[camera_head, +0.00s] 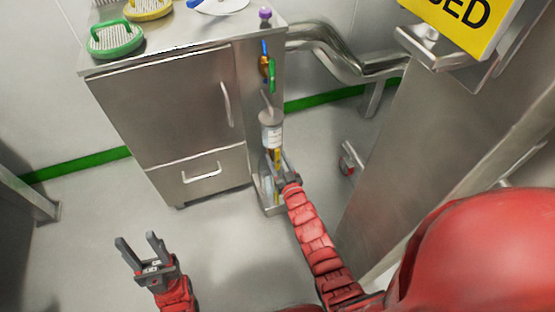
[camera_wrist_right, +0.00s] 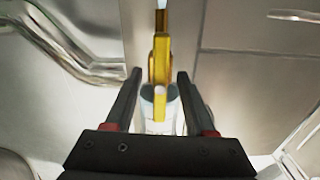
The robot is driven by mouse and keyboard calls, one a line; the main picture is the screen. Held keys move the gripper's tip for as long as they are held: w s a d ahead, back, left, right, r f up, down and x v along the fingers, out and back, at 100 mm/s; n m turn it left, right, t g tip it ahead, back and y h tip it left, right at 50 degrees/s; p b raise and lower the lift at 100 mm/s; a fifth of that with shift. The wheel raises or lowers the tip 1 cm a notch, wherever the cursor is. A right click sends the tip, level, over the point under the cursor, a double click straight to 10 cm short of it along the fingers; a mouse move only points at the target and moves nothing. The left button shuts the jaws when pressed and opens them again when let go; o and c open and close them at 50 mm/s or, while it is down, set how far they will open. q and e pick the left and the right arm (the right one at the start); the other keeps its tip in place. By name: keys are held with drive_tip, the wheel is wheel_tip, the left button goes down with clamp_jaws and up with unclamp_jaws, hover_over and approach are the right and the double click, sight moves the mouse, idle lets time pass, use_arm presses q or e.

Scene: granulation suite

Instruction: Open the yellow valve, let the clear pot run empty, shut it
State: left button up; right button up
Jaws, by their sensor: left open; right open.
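The clear pot (camera_head: 271,130) is a pale cylinder with a label, mounted upright on the right side of the steel cabinet. I cannot tell how much is in it. The yellow valve (camera_head: 277,156) is just below it; its long yellow handle (camera_wrist_right: 161,62) shows in the right wrist view. My right gripper (camera_head: 283,180) is at the valve, partly hidden. In the wrist view its open fingers (camera_wrist_right: 158,76) stand on either side of the yellow handle, with gaps visible. My left gripper (camera_head: 139,244) is open and empty, above the floor at the lower left.
Blue and green handles (camera_head: 271,75) sit above the pot. A clear vessel (camera_head: 267,188) stands below the valve. A bent steel pipe (camera_head: 335,48) and large steel housing (camera_head: 420,130) are to the right.

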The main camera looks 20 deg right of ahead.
drive_tip(key=s+p, duration=0.3)
drive_tip(key=s, duration=1.4)
drive_tip(key=shift+s+d+p, duration=0.2)
drive_tip(key=shift+d+p, duration=0.1)
